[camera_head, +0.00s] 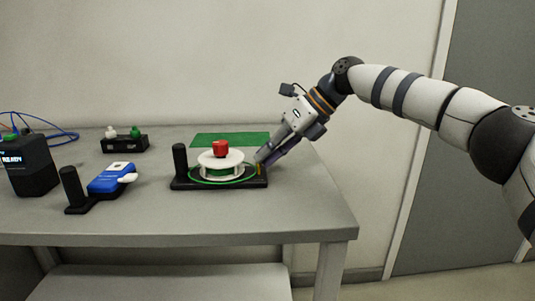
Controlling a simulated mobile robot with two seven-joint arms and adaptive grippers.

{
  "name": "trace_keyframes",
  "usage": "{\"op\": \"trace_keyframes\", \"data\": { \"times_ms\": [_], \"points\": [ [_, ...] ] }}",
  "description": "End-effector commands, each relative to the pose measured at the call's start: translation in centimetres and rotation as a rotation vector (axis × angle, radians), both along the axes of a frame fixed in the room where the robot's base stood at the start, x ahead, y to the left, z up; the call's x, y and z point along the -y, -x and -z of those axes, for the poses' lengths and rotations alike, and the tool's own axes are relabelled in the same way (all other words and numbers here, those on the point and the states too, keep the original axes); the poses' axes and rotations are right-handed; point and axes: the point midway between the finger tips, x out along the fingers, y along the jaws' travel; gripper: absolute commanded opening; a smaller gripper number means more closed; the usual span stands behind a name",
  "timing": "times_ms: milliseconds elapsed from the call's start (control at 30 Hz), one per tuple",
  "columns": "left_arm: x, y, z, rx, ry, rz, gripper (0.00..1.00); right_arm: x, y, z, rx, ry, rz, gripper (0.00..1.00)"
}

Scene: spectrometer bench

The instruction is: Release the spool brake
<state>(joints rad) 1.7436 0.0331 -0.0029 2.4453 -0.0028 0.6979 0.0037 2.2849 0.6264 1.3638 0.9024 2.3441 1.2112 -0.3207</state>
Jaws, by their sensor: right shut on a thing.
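The spool (220,160) is white with green filament or wire on it and a red knob (220,149) on top. It sits on a black base (180,184) with a black upright post (180,159) at its left end. My right gripper (260,161) reaches down from the upper right to the right end of this base. It is shut on a small yellowish part (259,170) there, probably the brake, mostly hidden by the fingers. My left gripper is not in view.
A green mat (231,139) lies behind the spool. To the left are a blue device (109,180) beside a black post stand (73,188), a black box with a display (29,167), and a black holder (125,144) with white and green knobs. The bench (262,218) is clear in front.

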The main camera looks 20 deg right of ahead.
Motion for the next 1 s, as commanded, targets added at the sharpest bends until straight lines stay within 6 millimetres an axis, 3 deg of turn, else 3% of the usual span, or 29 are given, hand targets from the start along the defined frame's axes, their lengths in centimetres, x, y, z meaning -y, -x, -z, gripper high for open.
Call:
{"op": "trace_keyframes", "data": {
  "times_ms": [300,333,400,767,1000],
  "points": [
    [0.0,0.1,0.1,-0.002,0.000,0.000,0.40,-0.1,0.2,0.7,-0.014,0.007,-0.007,0.00],
    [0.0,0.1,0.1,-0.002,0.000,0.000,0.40,-0.1,0.2,0.7,-0.014,0.008,-0.007,0.15],
    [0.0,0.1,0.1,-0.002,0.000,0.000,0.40,-0.1,0.2,0.6,-0.013,0.007,-0.006,0.31],
    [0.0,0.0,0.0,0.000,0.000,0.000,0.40,0.4,0.2,-0.3,-0.004,0.003,-0.002,0.31],
    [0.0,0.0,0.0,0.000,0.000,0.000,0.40,4.1,2.1,-4.8,-0.002,0.003,0.000,0.31]
  ]
}}
